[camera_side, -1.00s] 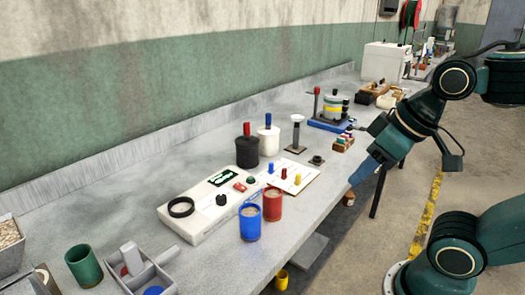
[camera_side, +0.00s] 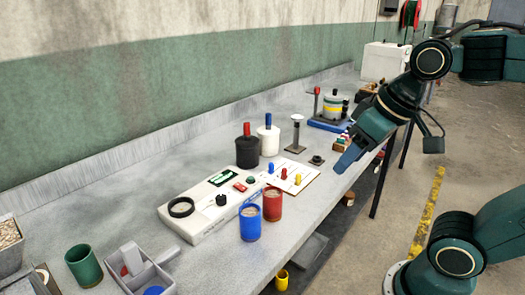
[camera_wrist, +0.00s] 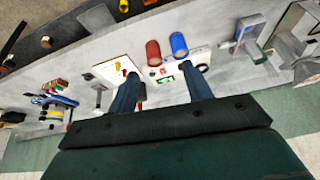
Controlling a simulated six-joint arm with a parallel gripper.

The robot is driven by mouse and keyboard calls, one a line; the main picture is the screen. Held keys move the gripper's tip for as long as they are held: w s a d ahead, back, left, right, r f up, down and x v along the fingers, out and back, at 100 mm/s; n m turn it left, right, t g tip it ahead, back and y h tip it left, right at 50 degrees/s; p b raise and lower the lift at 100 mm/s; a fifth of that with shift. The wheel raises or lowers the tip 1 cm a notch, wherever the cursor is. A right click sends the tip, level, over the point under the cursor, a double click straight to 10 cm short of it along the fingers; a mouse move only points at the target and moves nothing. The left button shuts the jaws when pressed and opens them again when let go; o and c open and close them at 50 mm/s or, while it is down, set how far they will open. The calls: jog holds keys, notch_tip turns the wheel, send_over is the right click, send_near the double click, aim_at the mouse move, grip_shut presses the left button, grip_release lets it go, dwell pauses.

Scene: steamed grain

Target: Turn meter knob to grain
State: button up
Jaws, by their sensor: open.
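The white meter (camera_side: 205,207) lies on the grey bench in the side view, with a black ring at its left end, a dark display and a red and a green button. Its black knob (camera_side: 221,200) sits between the ring and the display; its pointer direction is too small to read. A blue cup (camera_side: 250,222) and a red cup (camera_side: 272,204) of grain stand in front of it. My gripper (camera_side: 345,162) is open and empty, above the bench edge right of the meter and apart from it. The wrist view shows its fingers (camera_wrist: 164,85) spread, with part of the meter (camera_wrist: 196,56) beyond them.
A white board with coloured pegs (camera_side: 289,177) lies right of the meter. A black bottle (camera_side: 247,150) and a white bottle (camera_side: 268,138) stand behind. A green cup (camera_side: 83,266) and a grey divided tray (camera_side: 145,271) are at the front left.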

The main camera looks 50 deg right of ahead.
jog(key=w+r+m+g, duration=0.1)
jog(key=w+r+m, duration=0.15)
jog(key=w, duration=0.55)
jog(key=m+g, duration=0.4)
jog(key=m, duration=0.5)
send_over(221, 197)
notch_tip(221, 197, down, 11)
jog(key=shift+w+n, duration=0.1)
jog(key=shift+n, duration=0.15)
jog(key=shift+f, duration=0.1)
notch_tip(221, 197, down, 14)
jog(key=shift+r, duration=0.25)
jog(key=c, duration=1)
